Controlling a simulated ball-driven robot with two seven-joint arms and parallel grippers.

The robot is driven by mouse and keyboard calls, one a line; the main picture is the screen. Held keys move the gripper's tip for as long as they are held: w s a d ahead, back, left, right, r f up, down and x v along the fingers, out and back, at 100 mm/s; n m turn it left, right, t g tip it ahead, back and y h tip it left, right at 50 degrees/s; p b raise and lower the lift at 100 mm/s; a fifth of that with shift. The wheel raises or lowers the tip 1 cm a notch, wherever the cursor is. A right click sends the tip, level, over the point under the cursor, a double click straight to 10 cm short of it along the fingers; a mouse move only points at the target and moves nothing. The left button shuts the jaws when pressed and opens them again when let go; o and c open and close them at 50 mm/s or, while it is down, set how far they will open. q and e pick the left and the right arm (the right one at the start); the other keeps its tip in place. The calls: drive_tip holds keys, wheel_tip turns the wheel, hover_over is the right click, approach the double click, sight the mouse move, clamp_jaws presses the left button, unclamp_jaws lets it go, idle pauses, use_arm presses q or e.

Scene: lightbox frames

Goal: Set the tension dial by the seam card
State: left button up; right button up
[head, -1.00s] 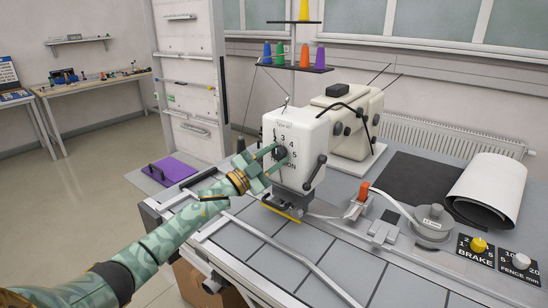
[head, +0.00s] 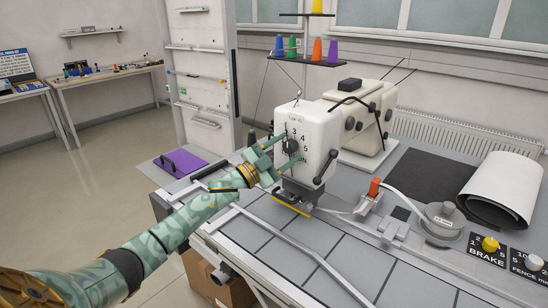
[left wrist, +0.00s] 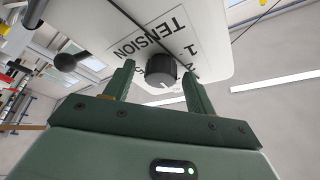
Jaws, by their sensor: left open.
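The black tension dial (head: 291,146) is on the front of the white sewing machine head (head: 318,130), with printed numbers around it; 3, 4 and 5 are readable. My left gripper (head: 285,150) is open, its fingers spread either side of the dial. In the left wrist view the dial (left wrist: 161,70) shows between the fingertips, with a gap on each side and no visible contact. The word TENSION and some numbers are printed beside it. No seam card can be made out for certain. My right gripper is not in view.
A black ball-ended lever (head: 318,182) sits right of the dial. A yellow BRAKE knob (head: 490,244) and a pale FENCE knob (head: 534,262) are at the right. A purple folder-like item (head: 180,163) lies left. A printed panel (head: 15,68) stands far left, its small text unreadable.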

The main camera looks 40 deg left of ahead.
use_arm(q)
drive_tip(key=v, duration=1.6)
